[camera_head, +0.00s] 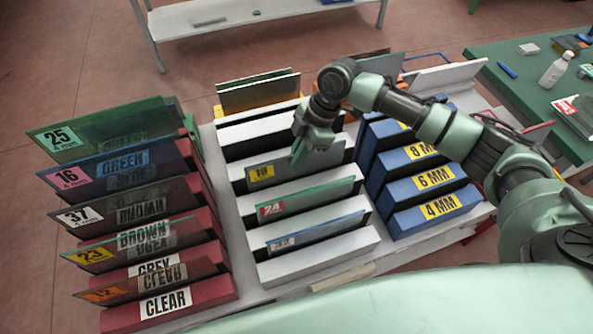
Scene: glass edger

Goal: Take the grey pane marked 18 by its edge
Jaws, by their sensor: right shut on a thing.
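The grey pane (322,157) with a yellow label that seems to read 18 stands in a slot of the white middle rack (335,252). My right gripper (298,158) reaches down over the pane's upper edge from above and is shut on it. The gripper hides part of that edge. The pane's lower part is hidden in the slot. My left gripper is not in view.
In the middle rack, a pane labelled 24 (320,198) and a bluish pane (325,229) stand in front. Labelled panes, including 25 (110,128), lean in the red rack at left. Blue blocks (435,208) stand at right, beside a green table (500,55).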

